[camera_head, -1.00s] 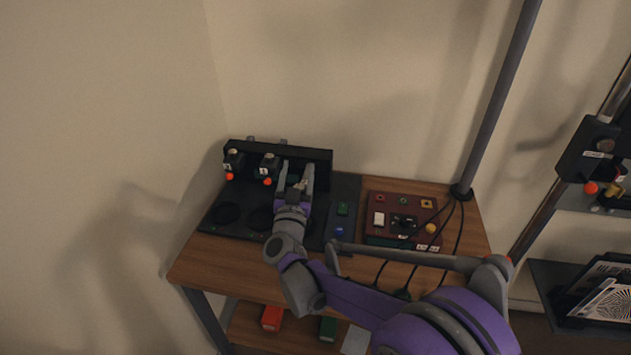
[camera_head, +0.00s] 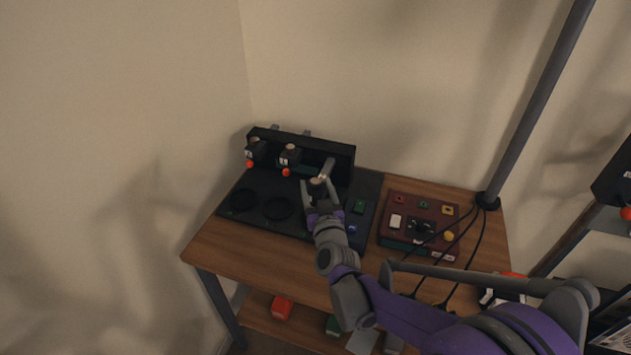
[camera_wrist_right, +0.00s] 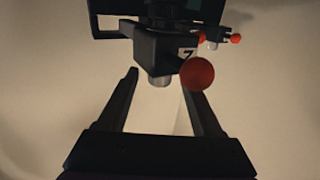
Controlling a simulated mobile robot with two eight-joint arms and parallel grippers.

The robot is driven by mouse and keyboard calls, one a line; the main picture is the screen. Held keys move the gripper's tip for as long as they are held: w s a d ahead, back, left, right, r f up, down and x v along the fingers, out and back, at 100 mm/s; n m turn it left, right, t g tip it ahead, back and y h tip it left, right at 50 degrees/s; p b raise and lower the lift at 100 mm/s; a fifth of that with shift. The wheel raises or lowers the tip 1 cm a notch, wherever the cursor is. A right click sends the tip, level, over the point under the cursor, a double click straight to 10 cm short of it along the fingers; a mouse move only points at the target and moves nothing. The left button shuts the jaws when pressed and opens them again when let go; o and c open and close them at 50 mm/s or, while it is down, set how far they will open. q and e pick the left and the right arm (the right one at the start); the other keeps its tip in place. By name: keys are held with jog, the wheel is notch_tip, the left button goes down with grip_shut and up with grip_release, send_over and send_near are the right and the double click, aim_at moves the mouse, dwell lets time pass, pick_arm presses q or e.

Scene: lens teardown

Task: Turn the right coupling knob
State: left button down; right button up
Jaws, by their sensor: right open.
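Two black coupling blocks with grey knobs and orange balls show on the black station in the head view: the left one (camera_head: 255,150) and a second one (camera_head: 290,156) to its right. My right gripper (camera_head: 319,186) is open over the station's front part, right of and nearer than the second block. A small dark part shows between its fingers there; I cannot tell what it is. In the right wrist view the open fingers (camera_wrist_right: 163,88) point at a labelled black block (camera_wrist_right: 160,48) with a metal cylinder (camera_wrist_right: 158,80) and an orange ball (camera_wrist_right: 197,74). Contact is unclear. My left gripper is out of view.
The station (camera_head: 232,213) has round dark recesses and stands on a wooden table (camera_head: 270,258). A dark red control box (camera_head: 412,209) with buttons and cables lies right of it. A grey pole (camera_head: 535,110) rises behind the table's right side. A shelf unit stands at far right.

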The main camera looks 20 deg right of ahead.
jog(key=shift+w+d, duration=0.1)
jog(key=shift+w, duration=1)
grip_shut()
